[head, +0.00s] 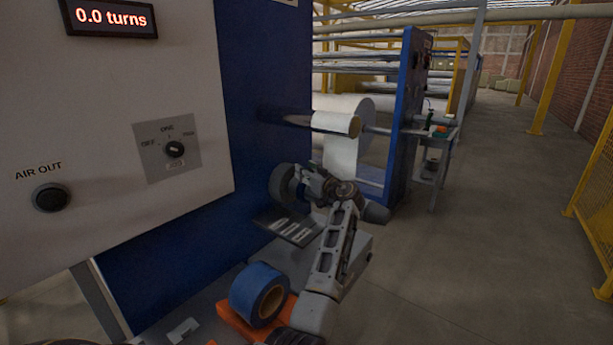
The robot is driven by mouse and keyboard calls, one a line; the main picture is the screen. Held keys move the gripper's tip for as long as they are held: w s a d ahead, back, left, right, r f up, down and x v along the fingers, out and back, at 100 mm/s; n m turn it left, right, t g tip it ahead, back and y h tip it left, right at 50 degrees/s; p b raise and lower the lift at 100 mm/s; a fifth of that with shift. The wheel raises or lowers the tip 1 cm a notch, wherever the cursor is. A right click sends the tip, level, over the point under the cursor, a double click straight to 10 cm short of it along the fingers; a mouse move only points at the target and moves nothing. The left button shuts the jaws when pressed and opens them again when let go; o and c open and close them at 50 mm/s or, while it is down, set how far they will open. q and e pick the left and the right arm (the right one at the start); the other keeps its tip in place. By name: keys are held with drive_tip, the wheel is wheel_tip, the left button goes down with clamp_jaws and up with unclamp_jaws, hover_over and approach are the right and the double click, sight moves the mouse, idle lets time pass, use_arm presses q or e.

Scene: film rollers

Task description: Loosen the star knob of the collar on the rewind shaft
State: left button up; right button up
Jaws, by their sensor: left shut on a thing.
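A dark grey ring-shaped collar (280,184) stands out from the blue machine panel, in the middle of the head view. My left gripper (312,183) is at the right side of this collar, its fingers closed on a small part there. That part fits the star knob, but the fingers hide nearly all of it. The shaft through the collar is mostly hidden.
A grey slotted plate (290,228) lies just below the collar. A white roll (337,123) sticks out above. A display (112,16) reads 0.0 turns. The floor at right is clear.

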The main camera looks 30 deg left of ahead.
idle(0.4)
use_arm(q)
drive_tip(key=o, duration=1)
drive_tip(key=shift+o, duration=0.2)
drive_tip(key=shift+d, duration=0.1)
drive_tip(key=shift+v, duration=3.7)
